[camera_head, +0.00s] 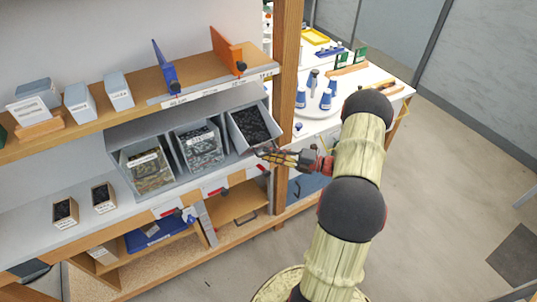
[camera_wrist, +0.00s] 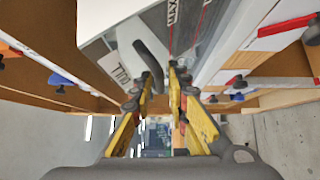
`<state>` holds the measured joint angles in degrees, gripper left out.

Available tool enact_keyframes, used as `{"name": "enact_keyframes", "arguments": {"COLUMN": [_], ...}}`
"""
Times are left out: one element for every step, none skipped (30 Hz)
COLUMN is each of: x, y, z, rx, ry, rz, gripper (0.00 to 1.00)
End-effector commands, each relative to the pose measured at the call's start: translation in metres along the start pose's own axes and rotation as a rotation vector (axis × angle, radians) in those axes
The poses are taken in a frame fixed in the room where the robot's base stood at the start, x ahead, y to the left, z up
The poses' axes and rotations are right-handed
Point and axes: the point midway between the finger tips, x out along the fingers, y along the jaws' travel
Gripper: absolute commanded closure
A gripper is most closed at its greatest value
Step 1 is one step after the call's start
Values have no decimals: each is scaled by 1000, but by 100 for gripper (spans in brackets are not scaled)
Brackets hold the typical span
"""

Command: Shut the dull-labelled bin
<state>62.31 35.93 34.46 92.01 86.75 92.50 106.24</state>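The tilt bin at the right of the rack (camera_head: 236,131) leans out open at the top, with black pieces inside. In the wrist view a grey-white bin front (camera_wrist: 118,50) carries a partly hidden, upside-down label (camera_wrist: 122,74) that seems to read DULL. A dark curved handle (camera_wrist: 148,57) stands out from this front. My gripper (camera_head: 268,153) is at the lower front of the right bin. In the wrist view its fingers (camera_wrist: 166,85) are apart, with the handle's end between them, nearer the left finger. Contact with the handle is unclear.
Two more labelled bins, left (camera_head: 148,170) and middle (camera_head: 199,143), stand beside it in the grey rack. A wooden post (camera_head: 285,70) rises just right of the rack. The shelf above holds a blue divider (camera_head: 164,68) and an orange divider (camera_head: 227,53). Open floor lies to the right.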

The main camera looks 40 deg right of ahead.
Motion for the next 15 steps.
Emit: {"name": "enact_keyframes", "arguments": {"x": [4,5,7,7,8,8,8,8,8,8,8,8,8,8,8], "y": [0,0,0,0,0,0,0,0,0,0,0,0,0,0,0], "z": [0,0,0,0,0,0,0,0,0,0,0,0,0,0,0], "rx": [0,0,0,0,0,0,0,0,0,0,0,0,-1,-1,-1], "ry": [1,0,-1,-1,-1,-1,-1,-1,-1,-1,-1,-1,-1,-1,-1], "rz": [0,0,0,0,0,0,0,0,0,0,-1,-1,-1,-1,-1], "gripper": [84,84,84,84,84,84,84,84,84,84,84,85,87,88,90]}}
